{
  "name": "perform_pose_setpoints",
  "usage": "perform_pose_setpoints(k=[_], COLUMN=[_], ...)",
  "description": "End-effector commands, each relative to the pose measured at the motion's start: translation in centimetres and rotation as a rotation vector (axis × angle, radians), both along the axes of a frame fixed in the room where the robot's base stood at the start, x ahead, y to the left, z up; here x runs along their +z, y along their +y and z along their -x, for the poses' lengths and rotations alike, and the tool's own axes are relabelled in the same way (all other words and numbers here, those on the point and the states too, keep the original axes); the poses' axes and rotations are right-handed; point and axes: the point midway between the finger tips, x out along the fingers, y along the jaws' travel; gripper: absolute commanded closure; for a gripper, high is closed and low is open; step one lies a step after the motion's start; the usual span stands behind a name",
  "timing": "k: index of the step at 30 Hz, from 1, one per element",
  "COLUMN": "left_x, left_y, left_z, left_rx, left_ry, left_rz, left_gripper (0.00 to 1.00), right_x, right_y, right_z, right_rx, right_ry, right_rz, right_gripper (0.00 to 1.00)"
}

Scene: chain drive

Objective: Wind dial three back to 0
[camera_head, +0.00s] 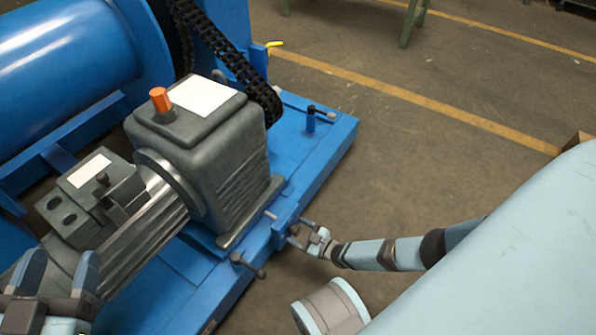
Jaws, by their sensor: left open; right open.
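I cannot make out a numbered dial or any reading in the head view. Small dark handles sit along the blue base frame (328,140): one at the near edge (248,265), and another on a post near the far corner (322,112). My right gripper (301,234) is open beside the base's right edge, close to a small block and rod there. Whether it touches them is unclear. My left gripper (62,262) is open at the lower left, its fingers pointing up in front of the grey motor (140,240). It holds nothing visible.
A grey gearbox (215,150) with an orange cap (160,99) stands on the base. A black chain (215,40) runs behind it beside a large blue drum (60,50).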

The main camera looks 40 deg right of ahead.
Motion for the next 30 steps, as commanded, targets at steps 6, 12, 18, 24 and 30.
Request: perform_pose_setpoints(k=[6, 12, 18, 24, 30], left_x=[-0.01, 0.02, 0.03, 0.07, 0.16], left_y=[0.05, 0.12, 0.12, 0.09, 0.03], left_z=[0.0, 0.08, 0.09, 0.08, 0.05], left_rx=[-0.001, -0.003, -0.003, -0.001, 0.001], left_ry=[-0.009, -0.01, -0.01, -0.01, -0.009], left_rz=[-0.007, -0.013, -0.013, -0.011, -0.004], left_gripper=[0.38, 0.38, 0.38, 0.38, 0.38], right_x=[-0.01, 0.01, 0.0, 0.01, 0.01], right_y=[0.18, 0.16, 0.16, 0.14, 0.07], right_z=[-0.4, -0.39, -0.38, -0.38, -0.4], right_rx=[0.001, 0.0, 0.0, -0.001, -0.002], right_ry=[0.001, 0.001, 0.001, -0.004, -0.031], right_rz=[0.0, 0.0, 0.0, 0.012, 0.077], right_gripper=[0.29, 0.43, 0.79, 0.79, 0.79])
